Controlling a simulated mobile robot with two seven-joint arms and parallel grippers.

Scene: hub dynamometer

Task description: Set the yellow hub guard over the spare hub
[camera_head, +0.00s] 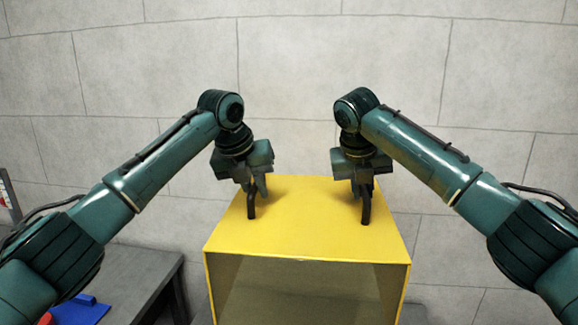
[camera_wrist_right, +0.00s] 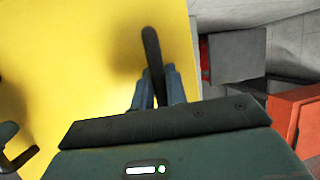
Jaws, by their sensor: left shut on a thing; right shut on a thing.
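The yellow hub guard (camera_head: 310,234) is a box with an open front, in the middle of the head view. Two dark handles stand on its top. My left gripper (camera_head: 253,193) is shut on the left handle (camera_head: 251,208). My right gripper (camera_head: 363,188) is shut on the right handle (camera_head: 366,208). In the right wrist view the right gripper (camera_wrist_right: 156,88) has its fingers around the dark handle (camera_wrist_right: 151,45), above the guard's yellow top (camera_wrist_right: 70,60). I cannot make out the spare hub; the guard may hide it.
A grey bench (camera_head: 140,271) stands at the lower left, with a blue item (camera_head: 80,310) near it. A grey block (camera_wrist_right: 236,55) and an orange-red box (camera_wrist_right: 296,118) lie beyond the guard's edge in the right wrist view. A tiled wall (camera_head: 300,60) stands behind.

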